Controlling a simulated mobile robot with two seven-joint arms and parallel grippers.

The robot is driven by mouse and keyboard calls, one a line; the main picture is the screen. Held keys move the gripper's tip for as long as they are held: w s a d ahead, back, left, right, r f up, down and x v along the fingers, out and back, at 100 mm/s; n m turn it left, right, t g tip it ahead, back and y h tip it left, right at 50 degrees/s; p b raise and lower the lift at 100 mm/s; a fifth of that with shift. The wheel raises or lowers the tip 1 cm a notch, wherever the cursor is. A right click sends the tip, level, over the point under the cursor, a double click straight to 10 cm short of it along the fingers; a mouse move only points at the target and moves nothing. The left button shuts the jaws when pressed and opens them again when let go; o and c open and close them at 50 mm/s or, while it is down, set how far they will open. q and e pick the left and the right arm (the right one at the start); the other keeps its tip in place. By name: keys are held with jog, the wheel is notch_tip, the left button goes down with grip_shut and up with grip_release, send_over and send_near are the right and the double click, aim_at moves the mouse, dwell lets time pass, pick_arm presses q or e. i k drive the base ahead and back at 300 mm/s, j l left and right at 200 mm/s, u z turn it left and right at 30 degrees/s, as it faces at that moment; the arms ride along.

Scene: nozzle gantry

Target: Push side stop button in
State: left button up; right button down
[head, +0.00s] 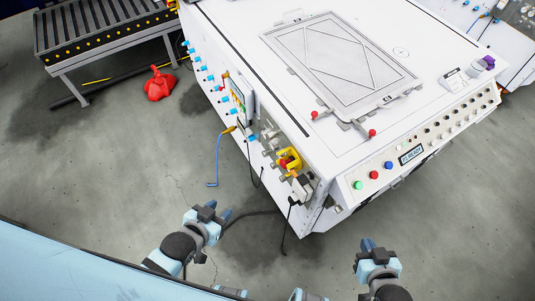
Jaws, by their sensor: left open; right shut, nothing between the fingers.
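The side stop button (283,161) is red and sits by a yellow guard on the left side face of the white machine, near its front corner. How far in it stands cannot be told. My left gripper (218,210) is open and empty, below and to the left of the button, apart from the machine. My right gripper (369,244) is shut and empty, below the machine's front panel and to the right of the button. Neither gripper touches the button.
The white machine (235,30) has a front panel with green (358,185), red (374,175) and blue (388,165) buttons. A blue cable (217,165) and black cables hang from its side. A roller conveyor (100,30) and a red object (159,84) stand at upper left. Grey floor is clear at left.

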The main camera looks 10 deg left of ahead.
aim_at(283, 163)
jog(key=i+j+z, duration=0.1)
jog(key=j, duration=0.45)
jog(key=i+j+z, duration=0.1)
jog(key=j, duration=0.45)
jog(key=k+j+z, duration=0.1)
jog(key=j, duration=0.45)
jog(key=k+j, duration=0.1)
jog(key=j, duration=0.45)
jog(key=k+j, duration=0.15)
jog(key=j, duration=0.2)
jog(key=k+j+z, duration=0.1)
jog(key=j, duration=0.25)
jog(key=k+j, duration=0.15)
jog(key=j, duration=0.15)
jog(key=i+l, duration=0.25)
jog(key=i+z, duration=0.05)
jog(key=i, duration=0.05)
